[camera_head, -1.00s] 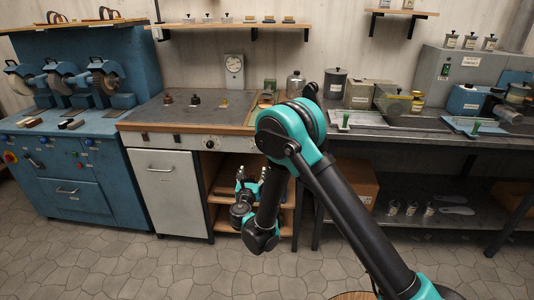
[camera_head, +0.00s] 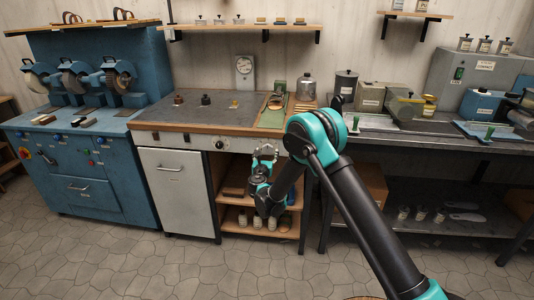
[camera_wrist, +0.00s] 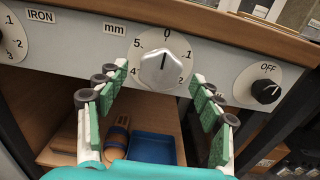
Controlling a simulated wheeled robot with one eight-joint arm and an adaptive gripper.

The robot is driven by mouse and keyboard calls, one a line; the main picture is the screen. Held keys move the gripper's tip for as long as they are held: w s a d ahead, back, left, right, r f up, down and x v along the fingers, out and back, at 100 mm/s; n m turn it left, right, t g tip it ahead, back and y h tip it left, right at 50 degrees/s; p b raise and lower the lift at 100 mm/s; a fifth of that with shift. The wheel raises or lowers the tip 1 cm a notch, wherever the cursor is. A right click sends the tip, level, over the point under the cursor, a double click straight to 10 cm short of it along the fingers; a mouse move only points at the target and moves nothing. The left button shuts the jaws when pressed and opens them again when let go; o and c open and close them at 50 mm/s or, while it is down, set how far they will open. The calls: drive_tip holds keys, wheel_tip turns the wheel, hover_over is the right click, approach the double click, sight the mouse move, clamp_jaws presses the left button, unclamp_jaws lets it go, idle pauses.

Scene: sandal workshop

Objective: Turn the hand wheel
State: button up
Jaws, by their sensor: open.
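A silver faceted hand wheel (camera_wrist: 162,68) sits on a round white dial plate marked "mm", with numbers around it and 0 at the top, on the grey bench front. A dark line on the wheel points up near the 0. My gripper (camera_wrist: 160,74) is open, its green-padded fingers spread left and right of the wheel, with visible gaps on both sides. No contact shows. In the head view my gripper (camera_head: 265,153) is at the bench front, fingers upward, and the wheel is hard to make out behind it.
A dial labelled IRON (camera_wrist: 12,38) is left of the wheel, and a black knob marked OFF (camera_wrist: 266,90) is close on its right. The wooden bench edge (camera_wrist: 230,22) overhangs above. Below is an open shelf with a blue tray (camera_wrist: 152,148) and a wooden-handled brush (camera_wrist: 117,138).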

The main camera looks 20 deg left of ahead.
drive_tip(key=shift+w+a, duration=0.1)
drive_tip(key=shift+w, duration=0.5)
drive_tip(key=c, duration=1.2)
drive_tip(key=shift+o, duration=0.2)
drive_tip(key=shift+m, duration=0.3)
